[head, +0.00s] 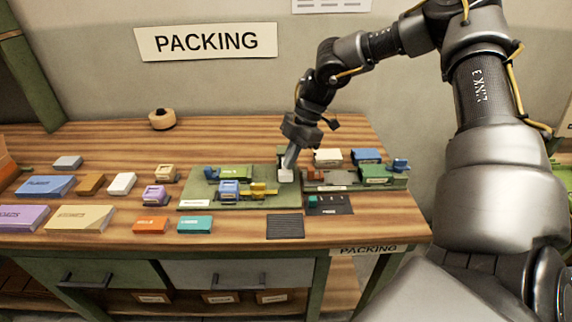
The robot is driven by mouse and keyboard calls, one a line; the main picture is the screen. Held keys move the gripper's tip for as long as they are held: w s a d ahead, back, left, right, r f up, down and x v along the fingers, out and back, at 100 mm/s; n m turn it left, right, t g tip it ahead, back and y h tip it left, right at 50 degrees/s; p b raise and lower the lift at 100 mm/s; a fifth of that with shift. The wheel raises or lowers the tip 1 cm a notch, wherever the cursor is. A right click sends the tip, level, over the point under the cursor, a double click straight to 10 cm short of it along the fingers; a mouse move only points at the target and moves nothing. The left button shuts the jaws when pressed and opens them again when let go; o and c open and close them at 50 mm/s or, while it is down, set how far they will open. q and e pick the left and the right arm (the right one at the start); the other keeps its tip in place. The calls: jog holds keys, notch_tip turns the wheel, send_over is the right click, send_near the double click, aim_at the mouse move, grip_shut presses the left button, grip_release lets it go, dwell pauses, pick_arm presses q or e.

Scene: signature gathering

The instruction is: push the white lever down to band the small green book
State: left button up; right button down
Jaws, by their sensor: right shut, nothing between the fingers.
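My right gripper (289,162) reaches down from above over the packing table, shut, with nothing visible in it. Its tip is right at the white lever (286,175), touching it or just above; I cannot tell which. The lever stands at the right end of a green board (195,202). A small green book (236,172) lies at the back of this board, beside a blue part. Another green block (376,172) sits in the fixture to the right. I cannot tell if a band is around either. My left gripper is not in view.
Coloured books and blocks, such as a large blue one (45,186) and a tan one (80,218), cover the table's left side. Orange (151,225) and teal (195,225) blocks lie near the front edge. A dark ribbed mat (286,226) lies at the front. A round wooden item (162,119) stands behind.

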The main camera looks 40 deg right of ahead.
aim_at(290, 176)
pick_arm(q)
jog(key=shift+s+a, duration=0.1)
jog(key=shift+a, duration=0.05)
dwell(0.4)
